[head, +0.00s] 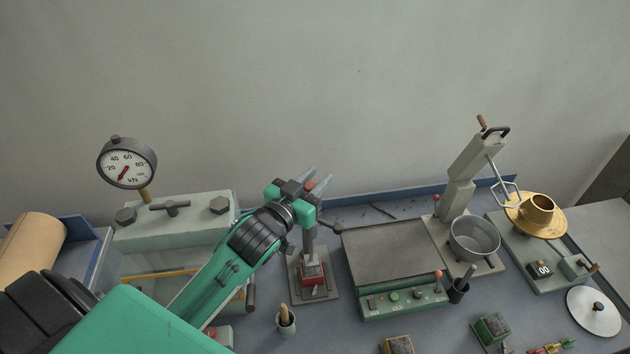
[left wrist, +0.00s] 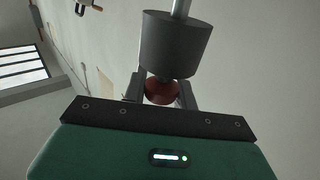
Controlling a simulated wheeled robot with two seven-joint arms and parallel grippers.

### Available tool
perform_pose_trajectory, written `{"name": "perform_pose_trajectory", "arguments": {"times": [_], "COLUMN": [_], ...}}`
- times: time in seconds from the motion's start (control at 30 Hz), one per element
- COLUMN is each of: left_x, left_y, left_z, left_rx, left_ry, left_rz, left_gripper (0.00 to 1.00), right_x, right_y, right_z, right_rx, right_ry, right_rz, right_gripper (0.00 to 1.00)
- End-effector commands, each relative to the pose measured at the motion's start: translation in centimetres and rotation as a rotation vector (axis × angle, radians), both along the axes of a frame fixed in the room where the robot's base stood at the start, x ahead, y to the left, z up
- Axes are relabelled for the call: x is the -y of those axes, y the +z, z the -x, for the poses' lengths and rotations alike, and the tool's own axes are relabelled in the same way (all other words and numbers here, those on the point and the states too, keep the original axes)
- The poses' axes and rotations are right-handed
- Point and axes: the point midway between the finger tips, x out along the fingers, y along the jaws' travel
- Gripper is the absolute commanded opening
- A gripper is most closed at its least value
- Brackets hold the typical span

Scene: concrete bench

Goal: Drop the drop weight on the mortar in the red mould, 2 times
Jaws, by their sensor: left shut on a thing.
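My left gripper (head: 316,184) is shut on the red knob (left wrist: 160,92) of the drop weight. The drop weight (left wrist: 177,45) is a dark grey cylinder with a bright metal rod through it in the left wrist view. In the head view a bit of the red knob (head: 310,186) shows between the fingers, high above the bench; my gripper and arm hide most of the weight. The red mould (head: 312,281) stands on a grey base plate below the gripper, with a grey upright above it. I cannot make out the mortar clearly. My right gripper is in neither view.
A press with a kN dial (head: 127,163) stands left, beside my arm. A flow table (head: 390,250) and a mixer with a steel bowl (head: 474,240) stand right. A small pot (head: 286,322) with a brush stands in front of the mould.

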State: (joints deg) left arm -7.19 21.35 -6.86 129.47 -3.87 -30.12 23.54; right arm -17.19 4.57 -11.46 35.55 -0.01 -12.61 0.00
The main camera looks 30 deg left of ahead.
Motion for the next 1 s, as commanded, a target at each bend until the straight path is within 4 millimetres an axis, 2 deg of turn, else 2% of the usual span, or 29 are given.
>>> {"name": "perform_pose_trajectory", "arguments": {"times": [0.03, 0.23, 0.67, 0.7, 0.77, 1.0], "left_x": [0.0, 0.0, -0.1, -0.1, -0.1, 0.0], "left_y": [1.7, 4.4, 5.1, 5.1, 5.0, 4.8], "left_z": [0.0, 0.0, 0.0, 0.0, 0.0, 0.0], "left_rx": [0.005, 0.006, 0.012, 0.012, 0.011, 0.006], "left_ry": [0.000, 0.000, 0.000, 0.000, 0.000, 0.000], "left_rz": [0.001, 0.001, -0.001, -0.001, -0.001, -0.001], "left_gripper": [0.00, 0.00, 0.00, 0.35, 0.47, 0.49], "right_x": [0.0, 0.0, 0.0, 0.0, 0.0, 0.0], "right_y": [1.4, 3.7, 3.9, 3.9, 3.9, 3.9], "right_z": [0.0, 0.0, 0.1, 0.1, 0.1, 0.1], "right_rx": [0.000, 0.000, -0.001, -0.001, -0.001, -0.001], "right_ry": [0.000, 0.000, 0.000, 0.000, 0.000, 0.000], "right_rz": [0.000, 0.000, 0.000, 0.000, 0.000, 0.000], "right_gripper": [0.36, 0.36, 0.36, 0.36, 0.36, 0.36]}}
